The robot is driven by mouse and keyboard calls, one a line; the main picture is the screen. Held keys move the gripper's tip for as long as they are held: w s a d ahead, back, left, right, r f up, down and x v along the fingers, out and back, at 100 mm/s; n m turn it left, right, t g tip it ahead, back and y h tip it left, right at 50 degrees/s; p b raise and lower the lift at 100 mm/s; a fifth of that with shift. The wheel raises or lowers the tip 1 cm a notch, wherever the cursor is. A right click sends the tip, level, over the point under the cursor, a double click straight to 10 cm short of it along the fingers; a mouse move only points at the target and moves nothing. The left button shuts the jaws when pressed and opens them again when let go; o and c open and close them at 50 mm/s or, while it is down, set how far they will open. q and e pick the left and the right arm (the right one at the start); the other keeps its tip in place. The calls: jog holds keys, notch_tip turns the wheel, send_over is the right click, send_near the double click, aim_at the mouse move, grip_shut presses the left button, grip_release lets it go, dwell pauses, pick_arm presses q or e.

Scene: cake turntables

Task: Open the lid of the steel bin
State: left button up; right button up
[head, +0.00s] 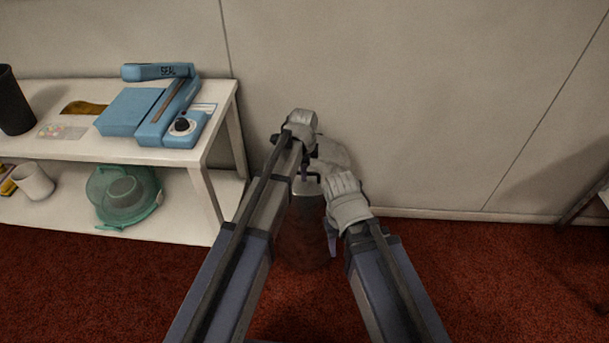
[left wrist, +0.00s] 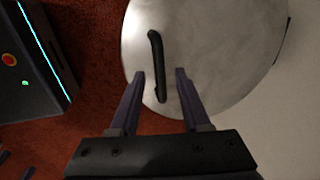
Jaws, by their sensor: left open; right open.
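The steel bin (head: 309,235) stands on the red carpet near the wall, largely hidden by my arms in the head view. Its round, brushed-metal lid (left wrist: 215,55) fills much of the left wrist view, with a black bar handle (left wrist: 155,45) on it. My left gripper (left wrist: 161,73) is open over the lid, its two fingers on either side of the handle's lower part. Whether they touch it I cannot tell. My right gripper (head: 331,239) is beside the bin on its right; its jaws are mostly hidden by its own wrist.
A white two-level shelf (head: 222,110) stands close on the left, with a blue sealer (head: 150,112) on top and a green container (head: 122,195) below. The pale wall (head: 420,100) is right behind the bin. Carpet (head: 500,280) to the right is clear.

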pick_arm(q)
grip_shut()
dwell(0.4)
dwell(1.1)
